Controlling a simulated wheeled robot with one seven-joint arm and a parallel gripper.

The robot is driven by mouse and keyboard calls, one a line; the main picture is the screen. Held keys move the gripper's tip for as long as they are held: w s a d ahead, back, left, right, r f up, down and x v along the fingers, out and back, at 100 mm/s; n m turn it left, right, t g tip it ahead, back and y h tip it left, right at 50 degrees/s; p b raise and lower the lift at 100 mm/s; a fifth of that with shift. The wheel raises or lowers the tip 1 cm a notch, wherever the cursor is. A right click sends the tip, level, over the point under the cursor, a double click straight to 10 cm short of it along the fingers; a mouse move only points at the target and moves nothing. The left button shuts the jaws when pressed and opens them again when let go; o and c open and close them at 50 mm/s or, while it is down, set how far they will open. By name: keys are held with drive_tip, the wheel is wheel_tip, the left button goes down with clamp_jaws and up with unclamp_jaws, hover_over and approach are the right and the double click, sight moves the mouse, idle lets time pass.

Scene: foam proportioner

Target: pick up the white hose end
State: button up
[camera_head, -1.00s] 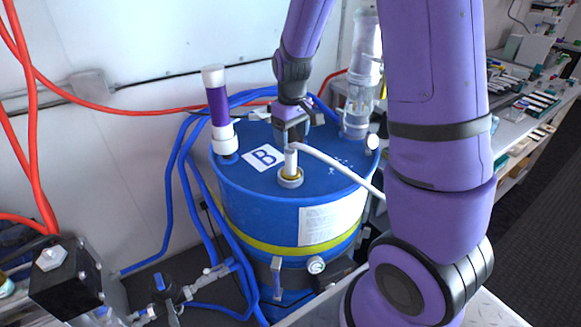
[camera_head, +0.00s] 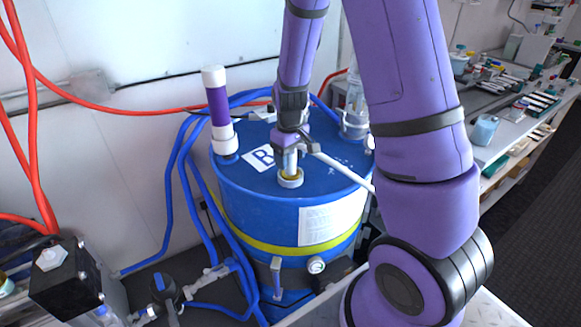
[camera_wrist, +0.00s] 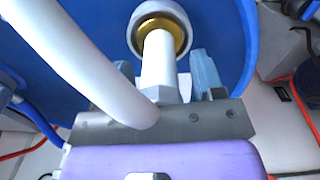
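The white hose end (camera_head: 290,161) stands upright in a white ring fitting with a brass-coloured inside (camera_head: 290,178) on top of the blue drum (camera_head: 245,195). It also shows in the wrist view (camera_wrist: 159,70), with its lower tip in the ring (camera_wrist: 160,28). The white hose (camera_head: 345,174) bends away from its top to the right in the head view. My gripper (camera_head: 291,148) is at the hose end. In the wrist view my gripper (camera_wrist: 164,70) has one finger on each side of the white tube, with small gaps visible. The fingers look open around it.
A purple-and-white upright tube (camera_head: 218,112) stands at the drum's left. A clear cylinder (camera_head: 356,110) stands at the back right of the lid. Blue hoses (camera_head: 170,190) run down the left side. A cluttered bench (camera_head: 510,125) is at the right.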

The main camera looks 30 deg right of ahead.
drive_tip(key=c, duration=0.9)
drive_tip(key=shift+c, duration=0.2)
drive_tip(key=shift+r, duration=0.15)
